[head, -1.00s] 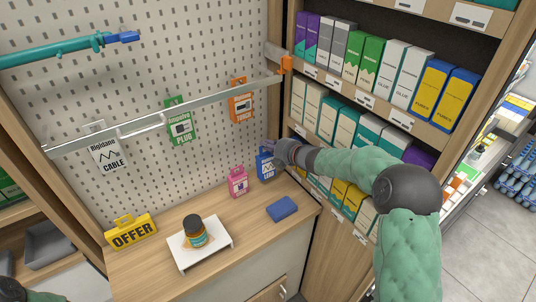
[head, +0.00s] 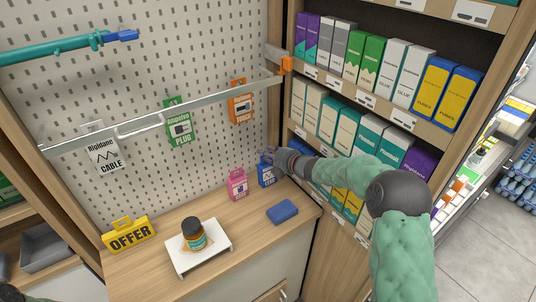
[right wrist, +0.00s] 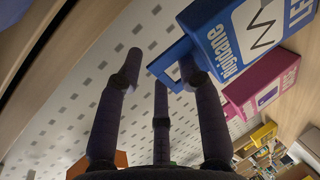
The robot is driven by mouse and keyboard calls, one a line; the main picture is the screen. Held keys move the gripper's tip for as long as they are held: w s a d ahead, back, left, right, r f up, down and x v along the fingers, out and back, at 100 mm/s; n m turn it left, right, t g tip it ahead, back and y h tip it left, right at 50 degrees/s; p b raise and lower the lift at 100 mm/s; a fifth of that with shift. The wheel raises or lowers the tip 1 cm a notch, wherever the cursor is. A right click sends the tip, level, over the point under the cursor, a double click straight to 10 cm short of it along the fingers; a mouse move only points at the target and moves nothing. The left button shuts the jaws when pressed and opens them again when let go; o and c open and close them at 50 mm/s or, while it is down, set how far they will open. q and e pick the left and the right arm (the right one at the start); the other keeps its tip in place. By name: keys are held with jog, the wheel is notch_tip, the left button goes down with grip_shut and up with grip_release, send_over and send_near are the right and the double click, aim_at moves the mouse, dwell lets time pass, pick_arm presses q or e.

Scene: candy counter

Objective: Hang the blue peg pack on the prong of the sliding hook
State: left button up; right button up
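The blue peg pack (head: 266,172) stands on the wooden counter against the pegboard. Its body (right wrist: 262,32) and blue hang tab (right wrist: 166,62) show at the top of the right wrist view. My right gripper (head: 271,154) is at the top of the pack. In the wrist view its dark fingers (right wrist: 160,75) are spread, with one finger overlapping the tab; I cannot tell whether they touch. A grey piece with an orange end (head: 286,65) sits at the right end of the rail (head: 205,105). I cannot tell which part is the prong.
A pink pack (head: 237,184) stands just left of the blue one. A blue block (head: 282,211), a white stand (head: 199,262) with a jar (head: 193,234), and a yellow OFFER sign (head: 129,234) are on the counter. Shelves of boxes (head: 362,130) rise at right.

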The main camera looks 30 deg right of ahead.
jog(key=shift+s+f, duration=0.1)
jog(key=shift+f, duration=0.1)
jog(key=p+v, duration=0.2)
jog(key=v, duration=0.8)
jog(key=shift+s+d+r, duration=0.2)
jog(key=shift+d+r, duration=0.15)
jog(key=shift+r+p, duration=0.1)
jog(key=shift+p, duration=0.25)
